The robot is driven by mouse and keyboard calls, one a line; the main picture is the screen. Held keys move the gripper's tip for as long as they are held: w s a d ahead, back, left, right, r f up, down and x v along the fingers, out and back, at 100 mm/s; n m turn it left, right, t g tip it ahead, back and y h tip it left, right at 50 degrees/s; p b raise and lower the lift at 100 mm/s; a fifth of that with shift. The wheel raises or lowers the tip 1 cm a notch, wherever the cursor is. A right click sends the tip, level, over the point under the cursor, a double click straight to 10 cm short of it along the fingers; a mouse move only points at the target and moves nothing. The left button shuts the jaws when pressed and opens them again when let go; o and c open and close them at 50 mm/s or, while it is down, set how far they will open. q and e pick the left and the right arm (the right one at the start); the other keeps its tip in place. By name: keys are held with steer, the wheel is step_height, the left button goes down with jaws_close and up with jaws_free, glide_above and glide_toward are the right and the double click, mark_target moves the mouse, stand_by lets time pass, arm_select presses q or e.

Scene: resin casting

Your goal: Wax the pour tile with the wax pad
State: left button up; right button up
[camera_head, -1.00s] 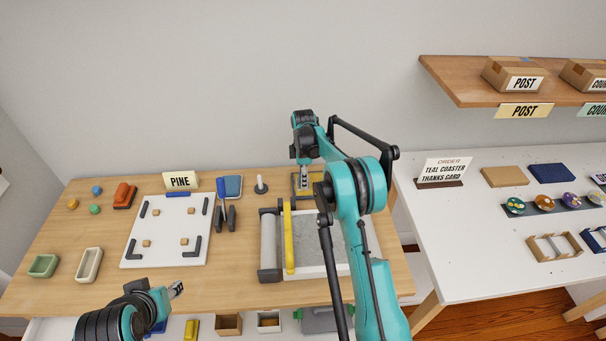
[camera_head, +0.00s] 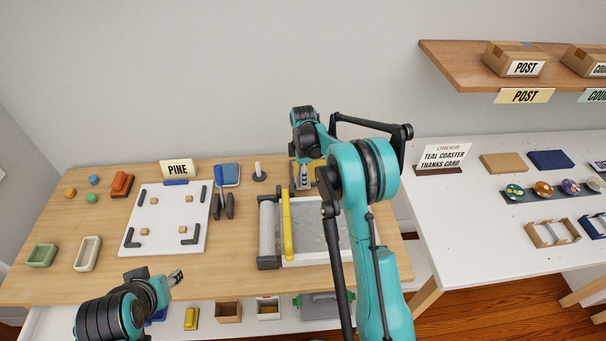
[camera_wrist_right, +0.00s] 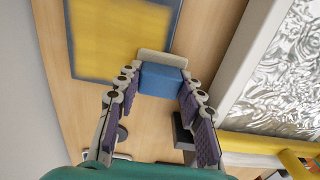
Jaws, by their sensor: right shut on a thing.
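My right gripper (camera_head: 303,186) is at the back of the wooden table, pointing down. In the right wrist view its fingers (camera_wrist_right: 160,82) are shut on a blue block with a pale plate at its far side, apparently the wax pad (camera_wrist_right: 162,79). A flat yellow panel with a blue border, apparently the pour tile (camera_wrist_right: 120,32), lies just beyond the pad. I cannot tell whether they touch. In the head view my right gripper and arm hide most of this tile. My left gripper (camera_head: 176,277) is over the table's front edge; its jaw opening is unclear.
A tray with a grey bed (camera_head: 309,258), a yellow bar (camera_head: 287,225) and a roller (camera_head: 267,230) stand in front of my right gripper. A white board (camera_head: 165,220) with brackets and small cubes lies left. A peg stand (camera_head: 259,175) and blue tile (camera_head: 229,174) stand nearby.

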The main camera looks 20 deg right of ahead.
steer(key=shift+r+p, duration=1.9)
steer(key=shift+r, duration=1.05)
steer(key=shift+r+p, duration=0.95)
steer(key=shift+r, duration=0.55)
